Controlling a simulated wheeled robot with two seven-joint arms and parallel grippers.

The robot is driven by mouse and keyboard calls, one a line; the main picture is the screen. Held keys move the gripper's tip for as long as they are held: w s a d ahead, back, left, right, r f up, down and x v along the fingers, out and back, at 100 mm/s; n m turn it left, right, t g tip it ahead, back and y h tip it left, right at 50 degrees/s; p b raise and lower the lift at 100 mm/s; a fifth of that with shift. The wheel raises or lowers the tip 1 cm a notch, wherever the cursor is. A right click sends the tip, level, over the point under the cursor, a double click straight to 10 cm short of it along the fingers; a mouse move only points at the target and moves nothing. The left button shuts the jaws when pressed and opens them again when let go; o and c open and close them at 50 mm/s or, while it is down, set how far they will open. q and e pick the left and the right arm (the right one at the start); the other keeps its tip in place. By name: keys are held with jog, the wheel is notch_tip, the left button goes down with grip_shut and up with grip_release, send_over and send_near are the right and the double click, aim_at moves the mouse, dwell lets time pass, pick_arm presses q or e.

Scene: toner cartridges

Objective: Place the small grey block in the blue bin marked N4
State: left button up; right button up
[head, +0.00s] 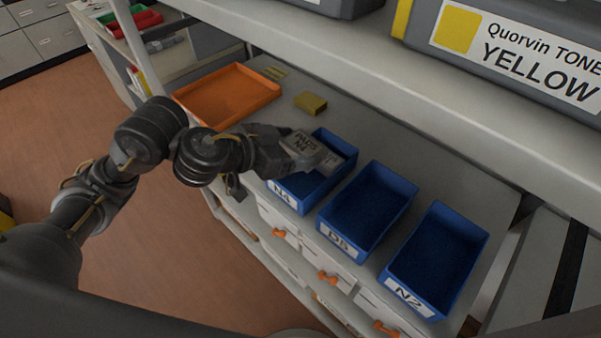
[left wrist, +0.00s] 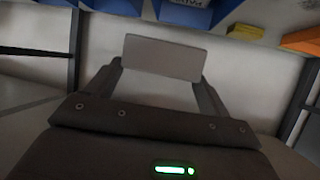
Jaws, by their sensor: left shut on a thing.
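The small grey block (head: 312,153), with lettering that reads like PADS N4, is held in my left gripper (head: 290,152) over the blue bin marked N4 (head: 302,189). In the left wrist view, both fingers close on the sides of the grey block (left wrist: 163,58). The block hides part of the N4 bin's inside, and I cannot tell how high it is above the bin. The bin stands at the left end of a row of blue bins. My right gripper is not in view.
Blue bins marked D5 (head: 367,208) and N2 (head: 437,258) stand to the right, both empty. An orange tray (head: 228,95) and a yellow block (head: 311,103) lie behind on the shelf. An upper shelf (head: 430,85) with toner boxes overhangs the right side.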

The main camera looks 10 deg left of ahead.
aim_at(298, 150)
pick_arm(q)
jog(key=w+f+b, duration=0.1)
jog(key=f, duration=0.1)
jog(key=w+f+b, duration=0.1)
jog(key=w+f, duration=0.1)
jog(key=shift+w+d+f, duration=0.15)
jog(key=shift+f, duration=0.15)
jog(key=shift+w+d+f, duration=0.1)
jog(key=shift+w+f, duration=0.05)
jog(key=shift+w, duration=0.1)
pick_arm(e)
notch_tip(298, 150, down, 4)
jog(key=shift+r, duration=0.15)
pick_arm(q)
jog(key=f, duration=0.1)
jog(key=f+b, duration=0.2)
jog(key=f, duration=0.1)
jog(key=shift+w, duration=0.35)
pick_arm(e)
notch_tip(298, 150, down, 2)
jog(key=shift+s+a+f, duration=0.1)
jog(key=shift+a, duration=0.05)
pick_arm(q)
jog(key=shift+f+b, duration=0.45)
jog(key=shift+f, duration=0.1)
jog(key=o, duration=0.9)
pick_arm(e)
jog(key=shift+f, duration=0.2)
